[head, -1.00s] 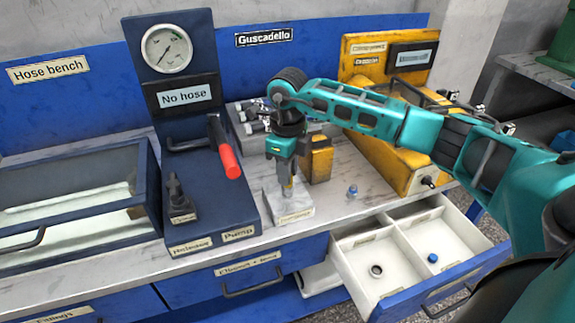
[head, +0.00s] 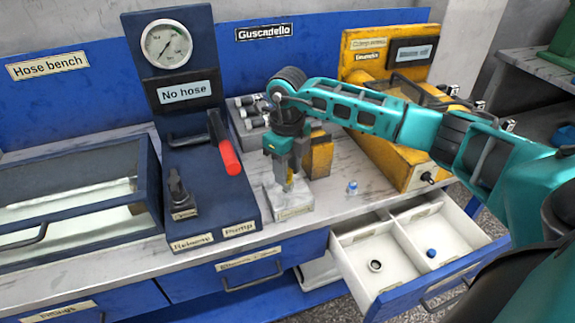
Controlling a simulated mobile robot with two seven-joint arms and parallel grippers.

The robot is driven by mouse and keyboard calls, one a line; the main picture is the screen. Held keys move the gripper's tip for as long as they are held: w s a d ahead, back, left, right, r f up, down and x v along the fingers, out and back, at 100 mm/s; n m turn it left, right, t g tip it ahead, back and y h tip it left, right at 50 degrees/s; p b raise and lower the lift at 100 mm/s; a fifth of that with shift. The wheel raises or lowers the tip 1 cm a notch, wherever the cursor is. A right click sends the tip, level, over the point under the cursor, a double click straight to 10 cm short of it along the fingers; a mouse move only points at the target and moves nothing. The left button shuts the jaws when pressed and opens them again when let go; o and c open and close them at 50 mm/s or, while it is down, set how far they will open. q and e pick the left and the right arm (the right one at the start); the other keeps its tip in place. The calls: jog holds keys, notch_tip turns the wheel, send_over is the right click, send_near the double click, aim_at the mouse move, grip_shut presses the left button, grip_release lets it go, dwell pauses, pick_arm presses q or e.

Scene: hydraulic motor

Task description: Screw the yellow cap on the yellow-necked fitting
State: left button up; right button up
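My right gripper (head: 287,175) points down over a pale labelled block (head: 294,210) on the bench, in the middle of the head view. A small yellow piece (head: 290,184) shows at its fingertips, just above the block. I cannot tell whether this is the yellow cap, the fitting's yellow neck or both. The fingers cover most of it, and whether they grip it is unclear. My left gripper is out of view.
A small blue-and-clear fitting (head: 352,188) stands on the bench to the right. The open drawer (head: 400,245) holds a dark ring (head: 375,265) and a blue cap (head: 432,253). A gauge stand (head: 185,125) with a red-handled lever (head: 226,150) is left; a yellow machine (head: 385,150) is behind right.

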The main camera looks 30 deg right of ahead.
jog(key=shift+w+d+r, duration=0.1)
jog(key=shift+r, duration=0.25)
jog(key=shift+f+n, duration=0.1)
jog(key=shift+n, duration=0.6)
jog(key=n+b, duration=0.1)
jog(key=n, duration=0.3)
jog(key=shift+b, duration=0.4)
jog(key=n+b, duration=0.1)
jog(key=n, duration=0.2)
jog(key=shift+n, duration=0.9)
